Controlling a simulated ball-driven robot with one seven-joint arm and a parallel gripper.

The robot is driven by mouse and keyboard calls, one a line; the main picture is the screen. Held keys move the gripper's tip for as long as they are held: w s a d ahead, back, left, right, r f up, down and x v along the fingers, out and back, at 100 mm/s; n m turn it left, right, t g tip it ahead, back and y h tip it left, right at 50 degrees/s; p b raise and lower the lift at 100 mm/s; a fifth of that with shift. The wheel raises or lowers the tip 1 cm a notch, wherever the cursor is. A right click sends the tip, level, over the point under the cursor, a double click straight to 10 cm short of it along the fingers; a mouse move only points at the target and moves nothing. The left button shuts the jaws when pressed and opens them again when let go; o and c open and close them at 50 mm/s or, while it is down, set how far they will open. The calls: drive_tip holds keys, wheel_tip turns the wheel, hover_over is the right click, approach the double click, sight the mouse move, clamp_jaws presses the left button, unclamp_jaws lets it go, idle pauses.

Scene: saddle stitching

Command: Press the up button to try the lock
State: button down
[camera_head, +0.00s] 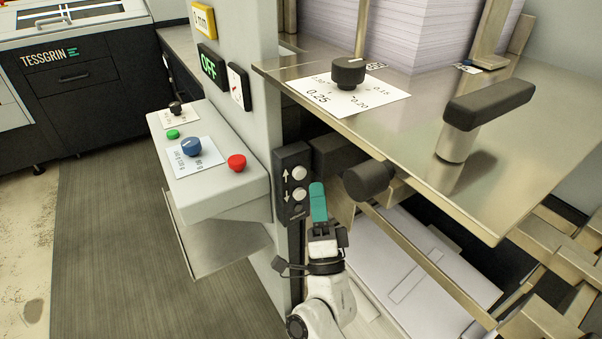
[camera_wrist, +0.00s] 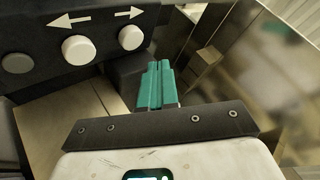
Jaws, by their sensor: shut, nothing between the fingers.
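The black button panel (camera_head: 293,205) is on the side of the grey machine column. Its upper white button (camera_head: 299,172) sits beside an up arrow, the lower white button (camera_head: 300,194) beside a down arrow. In the wrist view the panel lies sideways: the up button (camera_wrist: 130,37) is nearest my fingers, the down button (camera_wrist: 78,48) further left. My gripper (camera_head: 317,188) has teal fingers, shut together and empty, also seen in the wrist view (camera_wrist: 156,68). The fingertips are just right of the panel in the head view, apart from both buttons.
A black knob (camera_head: 368,180) juts out close to the right of my gripper. The steel table (camera_head: 440,140) overhangs on the right, with a black-handled lever (camera_head: 490,103). A control box (camera_head: 215,190) with a red button (camera_head: 237,162) stands left. A green OFF display (camera_head: 208,66) is above.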

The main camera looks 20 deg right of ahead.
drive_tip(key=shift+s+d, duration=0.15)
drive_tip(key=shift+s, duration=0.6)
drive_tip(key=shift+s+d, duration=0.15)
drive_tip(key=shift+s, duration=0.6)
drive_tip(key=shift+a, duration=0.1)
